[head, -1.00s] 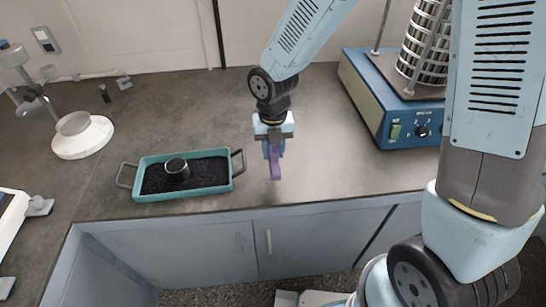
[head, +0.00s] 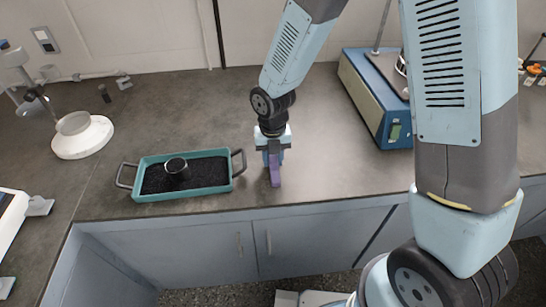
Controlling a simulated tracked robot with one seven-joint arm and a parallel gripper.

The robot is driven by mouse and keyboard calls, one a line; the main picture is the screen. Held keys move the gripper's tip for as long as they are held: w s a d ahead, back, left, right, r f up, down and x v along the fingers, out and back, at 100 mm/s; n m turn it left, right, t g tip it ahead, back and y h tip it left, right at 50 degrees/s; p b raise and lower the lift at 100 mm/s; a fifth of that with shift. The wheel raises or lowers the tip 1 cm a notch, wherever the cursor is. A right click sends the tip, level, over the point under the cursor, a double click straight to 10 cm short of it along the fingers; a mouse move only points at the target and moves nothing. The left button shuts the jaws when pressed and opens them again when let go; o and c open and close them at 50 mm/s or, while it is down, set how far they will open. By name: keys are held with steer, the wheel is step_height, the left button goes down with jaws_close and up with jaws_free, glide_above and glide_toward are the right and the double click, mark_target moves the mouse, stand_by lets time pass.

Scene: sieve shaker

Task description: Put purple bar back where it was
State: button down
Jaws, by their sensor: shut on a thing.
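My gripper (head: 273,158) is over the counter, right of the teal tray. It is shut on the purple bar (head: 275,176), which hangs upright below the fingers. The bar's lower end is at or close to the counter surface; I cannot tell whether it touches.
The teal tray (head: 142,195) holds dark granules and a small metal cup (head: 177,168). The blue sieve shaker (head: 362,98) stands at the back right, partly hidden by my arm. A white stand (head: 85,138) is at the left. The counter (head: 190,110) behind the tray is clear.

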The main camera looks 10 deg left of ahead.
steer(key=shift+f, duration=0.1)
steer(key=c, duration=0.8)
jaws_free()
step_height(320, 180, up, 12)
